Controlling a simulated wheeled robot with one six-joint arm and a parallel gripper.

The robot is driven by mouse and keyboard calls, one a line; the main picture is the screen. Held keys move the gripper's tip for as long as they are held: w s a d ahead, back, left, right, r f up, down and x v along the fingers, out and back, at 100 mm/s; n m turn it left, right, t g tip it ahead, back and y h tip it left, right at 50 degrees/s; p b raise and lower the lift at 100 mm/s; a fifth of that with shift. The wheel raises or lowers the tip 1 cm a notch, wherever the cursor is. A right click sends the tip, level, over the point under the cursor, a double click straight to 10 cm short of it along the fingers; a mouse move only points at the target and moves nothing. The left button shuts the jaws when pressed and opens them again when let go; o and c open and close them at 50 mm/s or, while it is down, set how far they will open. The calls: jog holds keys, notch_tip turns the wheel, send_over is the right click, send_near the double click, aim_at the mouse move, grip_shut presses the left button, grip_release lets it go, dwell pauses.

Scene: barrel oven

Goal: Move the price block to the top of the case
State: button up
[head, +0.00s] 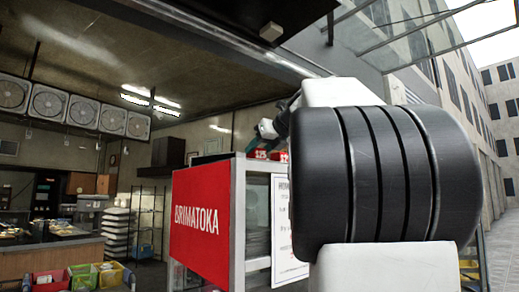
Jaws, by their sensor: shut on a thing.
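The case (201,217) is a box with a red panel lettered "BRIMATOKA", a pale metal frame and glass on its right side. A red price block (257,154) with white digits that look like 125 shows at its top edge. My gripper (266,134) is small in the head view, just above the block, and shut on it. The fingertips are hard to make out. I cannot tell if the block touches the case top. Another red patch shows just right of it, partly hidden by my arm.
My arm's large black joint covers the right middle. A dark overhang (240,25) is above. A wire rack (150,220) stands left of the case. Red, green and yellow bins (83,277) sit low at the left, beside a counter (60,258).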

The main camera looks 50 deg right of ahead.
jog(key=shift+f, duration=0.1)
jog(key=o, duration=1)
jog(key=shift+s+r, duration=0.15)
jog(key=shift+r, duration=0.05)
jog(key=shift+v, duration=5.85)
jog(key=shift+a, duration=0.1)
